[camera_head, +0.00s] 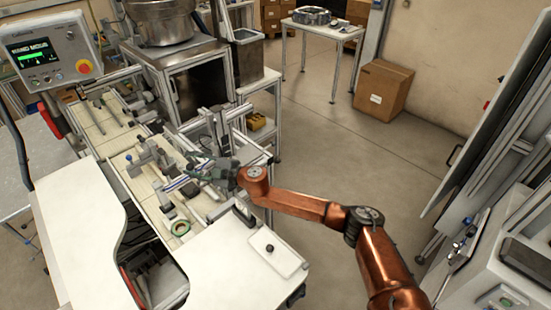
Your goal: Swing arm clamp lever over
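My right gripper (212,172) is dark grey, at the end of my copper-coloured arm. It is over the right side of the machine bed, close to the rails and clamp parts. It is too small and dark against the fixtures to tell whether its fingers are open or shut. The clamp lever cannot be told apart with certainty among these parts, and the gripper hides some of them. My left gripper is not in view.
A white worktop (85,235) with a curved cut-out is in front of the bed. A control panel (50,52) is at the upper left. An upright metal post (218,128) rises behind the gripper.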

